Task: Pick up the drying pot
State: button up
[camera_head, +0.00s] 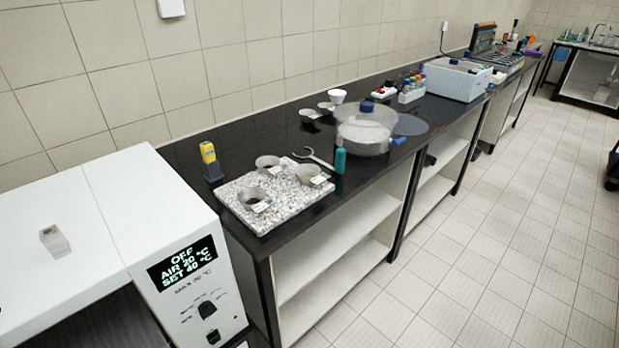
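Several small grey metal pots stand on the black bench, and I cannot tell which one the task means. A front-left pot (252,199), a back pot (267,163) and a right pot (312,173) stand on a speckled granite slab (292,204). Each has a small white label, and dark content shows in the front-left one. Two more pots, one of them a left pot (309,115) and the other a right pot (326,107), stand further back near a white bowl (338,96). My gripper is not in view.
A white oven (160,215) with a lit display stands at the left. Near the slab are a yellow-and-dark device (209,160), a curved grey tool (318,160) and a green bottle (340,161). The tiled floor (470,260) at right is clear.

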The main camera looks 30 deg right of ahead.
aim_at(253, 199)
jog(key=i, duration=0.9)
jog(key=j+u, duration=0.05)
